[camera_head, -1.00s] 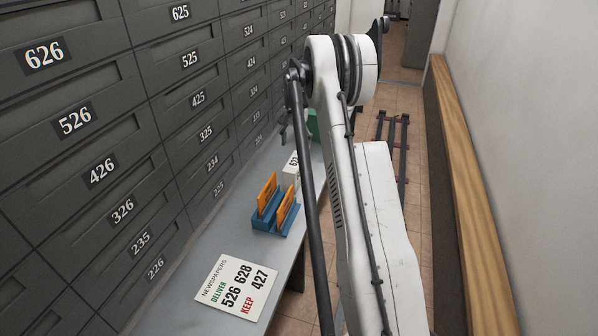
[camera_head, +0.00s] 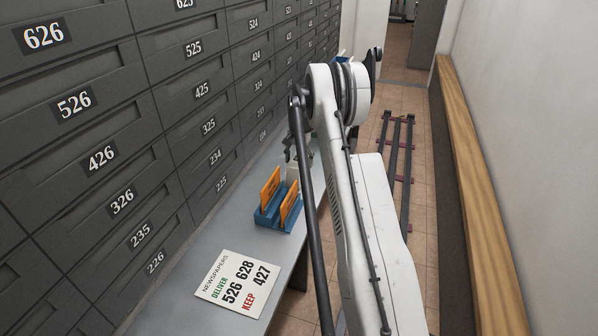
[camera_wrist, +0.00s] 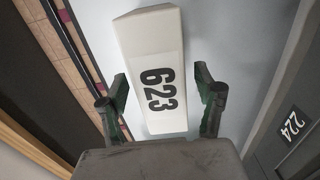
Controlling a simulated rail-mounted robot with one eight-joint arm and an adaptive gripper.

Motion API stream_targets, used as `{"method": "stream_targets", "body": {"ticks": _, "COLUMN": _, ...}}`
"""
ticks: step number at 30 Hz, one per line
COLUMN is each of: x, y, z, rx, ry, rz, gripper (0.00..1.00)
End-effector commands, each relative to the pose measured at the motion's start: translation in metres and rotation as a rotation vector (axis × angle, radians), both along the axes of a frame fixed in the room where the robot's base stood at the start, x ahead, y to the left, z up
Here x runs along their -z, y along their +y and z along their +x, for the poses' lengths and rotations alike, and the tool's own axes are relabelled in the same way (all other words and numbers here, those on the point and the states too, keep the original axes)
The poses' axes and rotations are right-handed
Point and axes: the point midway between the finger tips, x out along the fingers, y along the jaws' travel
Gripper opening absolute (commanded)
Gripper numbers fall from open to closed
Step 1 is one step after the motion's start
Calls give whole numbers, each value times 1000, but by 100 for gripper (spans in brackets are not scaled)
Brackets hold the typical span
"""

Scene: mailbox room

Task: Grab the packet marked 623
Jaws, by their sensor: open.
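The packet marked 623 (camera_wrist: 152,60) is a white box with black digits, lying in the middle of the wrist view. My gripper (camera_wrist: 161,86) is open, with one dark green finger to each side of the packet's lower part in that view. Visible gaps separate both fingers from the packet, and nothing is held. In the head view, my gripper (camera_head: 298,148) is a small dark shape over the far part of the shelf, partly hidden by my arm. The packet is mostly hidden there.
A blue holder (camera_head: 268,216) with orange envelopes (camera_head: 270,188) stands on the grey shelf (camera_head: 195,310). A newspaper sign (camera_head: 238,283) lies nearer. Numbered mailboxes (camera_head: 100,158) line the left; a wooden rail (camera_head: 470,190) runs along the right wall.

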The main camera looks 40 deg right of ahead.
Motion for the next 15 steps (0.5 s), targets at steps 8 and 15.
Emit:
{"method": "stream_targets", "body": {"ticks": 8, "x": 25, "y": 0, "z": 1, "rx": 0, "ry": 0, "rz": 0, "gripper": 66}}
{"method": "stream_targets", "body": {"ticks": 15, "x": 24, "y": 0, "z": 1, "rx": 0, "ry": 0, "rz": 0, "gripper": 53}}
